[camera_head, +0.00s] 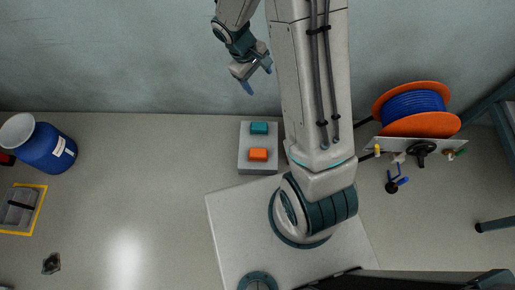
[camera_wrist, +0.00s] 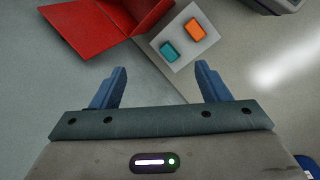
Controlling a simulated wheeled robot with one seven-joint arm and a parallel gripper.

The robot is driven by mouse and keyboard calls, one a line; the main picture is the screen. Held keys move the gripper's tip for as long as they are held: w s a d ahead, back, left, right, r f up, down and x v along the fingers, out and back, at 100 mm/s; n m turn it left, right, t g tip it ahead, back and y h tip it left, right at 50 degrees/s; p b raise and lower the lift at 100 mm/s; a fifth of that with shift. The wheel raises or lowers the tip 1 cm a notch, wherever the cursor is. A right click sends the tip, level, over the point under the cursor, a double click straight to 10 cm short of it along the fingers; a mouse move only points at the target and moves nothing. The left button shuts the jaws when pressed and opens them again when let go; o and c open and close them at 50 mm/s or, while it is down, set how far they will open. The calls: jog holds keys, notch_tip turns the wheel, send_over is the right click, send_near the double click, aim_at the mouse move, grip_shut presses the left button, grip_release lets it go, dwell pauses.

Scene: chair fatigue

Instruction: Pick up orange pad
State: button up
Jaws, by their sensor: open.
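The orange pad (camera_head: 258,154) lies on a light grey block (camera_head: 259,170), in front of a teal pad (camera_head: 259,128) on the same block. In the wrist view the orange pad (camera_wrist: 195,29) is at the upper right of the block (camera_wrist: 187,62), with the teal pad (camera_wrist: 169,51) to its lower left. My gripper (camera_head: 258,79) is in the air near the back wall, above and behind the block in the head view. In the wrist view its two blue fingers (camera_wrist: 161,82) are spread with nothing between them. Both pads are apart from the fingers.
A red open box-like thing (camera_wrist: 112,22) shows beside the block in the wrist view. An orange reel with blue cable (camera_head: 415,106) is at the right, by a panel with a handwheel (camera_head: 422,148). Floor left of the block is clear.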

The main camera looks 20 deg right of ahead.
jog(key=w+a+f+n+b, duration=0.1)
jog(key=a+f+n, duration=0.1)
jog(key=f, duration=0.8)
jog(key=w+a+f+n+b, duration=0.1)
jog(key=w+f+n+b, duration=0.15)
jog(key=f, duration=0.85)
jog(key=n+g+h, duration=0.1)
jog(key=n, duration=0.2)
send_near(257, 152)
jog(key=b+x, duration=0.2)
jog(key=x, duration=0.1)
jog(key=b+x, duration=0.1)
jog(key=shift+w+d+f, duration=0.2)
jog(key=shift+f, duration=0.1)
jog(key=shift+s+b+x, duration=0.15)
jog(key=shift+b+x, duration=0.45)
jog(key=shift+x, duration=0.95)
jog(key=shift+s+b+x, duration=0.15)
jog(key=shift+b+x, duration=0.45)
jog(key=shift+x, duration=0.95)
jog(key=shift+r, duration=0.1)
jog(key=c, duration=0.9)
